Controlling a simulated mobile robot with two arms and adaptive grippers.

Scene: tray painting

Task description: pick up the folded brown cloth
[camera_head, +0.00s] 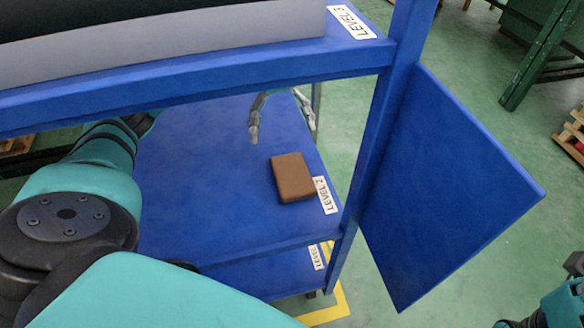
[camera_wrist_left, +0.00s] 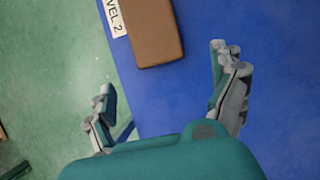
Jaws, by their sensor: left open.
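The folded brown cloth (camera_head: 292,178) lies flat as a small block on the blue middle shelf marked LEVEL 2 (camera_head: 230,215), close to its right edge and label. My left gripper (camera_head: 283,132) is open and empty, just behind the cloth in the head view; the upper shelf partly hides it and its arm. In the left wrist view, the cloth (camera_wrist_left: 152,30) is at the top centre, ahead of and apart from the spread fingers of the left gripper (camera_wrist_left: 162,68). My right gripper is not visible; only part of that arm shows at the lower right.
The upper shelf, LEVEL 3 (camera_head: 220,80), with a grey and black item (camera_head: 160,45) on it, overhangs the middle shelf. A blue post (camera_head: 372,150) and side panel (camera_head: 445,190) stand right of the cloth. The middle shelf is otherwise bare where visible.

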